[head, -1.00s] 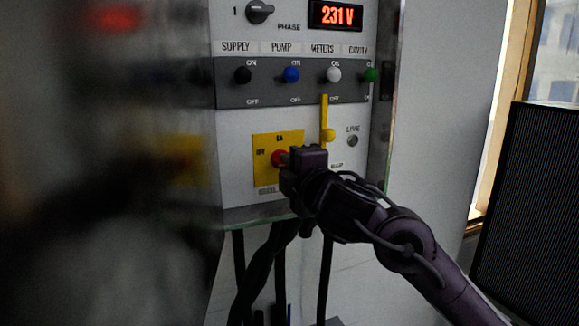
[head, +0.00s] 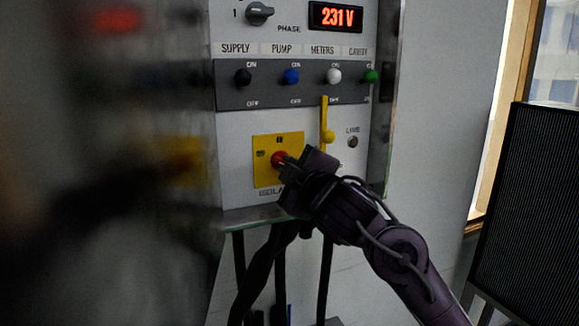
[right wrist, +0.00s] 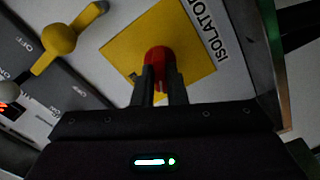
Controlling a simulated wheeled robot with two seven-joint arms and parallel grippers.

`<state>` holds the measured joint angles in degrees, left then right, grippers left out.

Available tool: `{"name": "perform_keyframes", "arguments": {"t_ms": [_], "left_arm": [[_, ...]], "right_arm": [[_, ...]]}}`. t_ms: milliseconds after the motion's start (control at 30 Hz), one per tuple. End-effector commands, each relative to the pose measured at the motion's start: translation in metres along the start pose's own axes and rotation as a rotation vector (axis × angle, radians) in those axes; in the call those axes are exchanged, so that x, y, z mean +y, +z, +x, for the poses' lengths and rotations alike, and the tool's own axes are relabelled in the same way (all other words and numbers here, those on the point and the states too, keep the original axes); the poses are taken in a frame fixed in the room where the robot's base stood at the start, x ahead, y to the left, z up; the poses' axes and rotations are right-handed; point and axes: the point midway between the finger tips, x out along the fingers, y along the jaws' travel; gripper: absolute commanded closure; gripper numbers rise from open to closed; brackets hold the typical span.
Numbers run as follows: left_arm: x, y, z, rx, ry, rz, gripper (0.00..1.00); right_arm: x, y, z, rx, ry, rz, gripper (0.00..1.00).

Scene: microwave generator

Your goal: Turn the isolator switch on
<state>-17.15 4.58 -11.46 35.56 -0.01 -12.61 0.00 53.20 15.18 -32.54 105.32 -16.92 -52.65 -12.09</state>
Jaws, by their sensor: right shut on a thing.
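The isolator switch is a red knob (head: 279,159) on a yellow plate (head: 292,144), low on the grey control panel in the head view. My right gripper (head: 285,168) is at the knob. In the right wrist view the two fingers of my right gripper (right wrist: 160,85) are shut on the red knob (right wrist: 159,56), one on each side. The yellow plate (right wrist: 195,45) there looks turned, with the word ISOLATOR beside it. The gripper body looks tilted in the head view. The plate's markings are too small to read surely. My left gripper is not in view.
A yellow lever (head: 325,120) with a ball end stands just right of the plate. Above is a row of toggles, including a blue one (head: 291,76) and a white one (head: 334,76). A display (head: 336,16) reads 231 V. A dark blur covers the left side.

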Motion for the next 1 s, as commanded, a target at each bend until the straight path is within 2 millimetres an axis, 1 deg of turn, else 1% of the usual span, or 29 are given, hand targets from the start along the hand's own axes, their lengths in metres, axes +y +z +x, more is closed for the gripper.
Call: {"name": "perform_keyframes", "arguments": {"t_ms": [700, 1000], "left_arm": [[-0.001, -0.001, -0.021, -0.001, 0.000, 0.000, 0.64], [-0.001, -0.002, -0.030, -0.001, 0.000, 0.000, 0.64]], "right_arm": [[-0.001, -0.001, 0.000, -0.002, -0.005, 0.680, 1.00], [-0.001, 0.000, 0.000, -0.004, -0.004, 0.910, 1.00]]}}
